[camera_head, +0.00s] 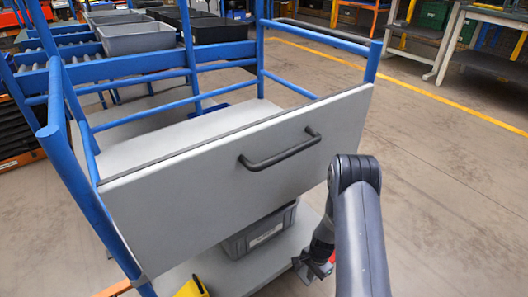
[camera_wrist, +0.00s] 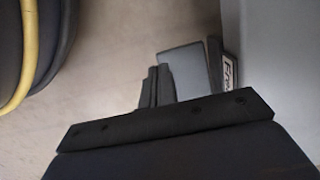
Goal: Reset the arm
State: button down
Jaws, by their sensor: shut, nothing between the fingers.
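My arm reaches down on the right side of the camera_head view. My gripper (camera_head: 313,268) is low, near the front right corner of the cart's lower shelf, to the right of the grey bin. Its fingers are small and partly blurred there. In the camera_wrist view the dark fingers of my gripper (camera_wrist: 158,74) are close together with nothing held. The grey front panel (camera_head: 225,190) of the blue-framed cart has a dark bar handle (camera_head: 280,150). The gripper is below and right of this handle, apart from it.
A grey bin (camera_head: 262,232) with a white label stands on the lower shelf (camera_head: 290,243) beneath the panel. A yellow object (camera_head: 191,288) is at the bottom edge. Blue cart posts (camera_head: 75,185) stand at left. Open floor (camera_head: 450,190) lies right, with a yellow line (camera_head: 440,97).

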jog(key=shift+w+d+r+g+y, duration=0.2)
jog(key=shift+d+r+g+y, duration=0.1)
jog(key=shift+y, duration=0.1)
jog(key=p+v, duration=0.5)
jog(key=v, duration=0.8)
jog(key=shift+r, duration=0.1)
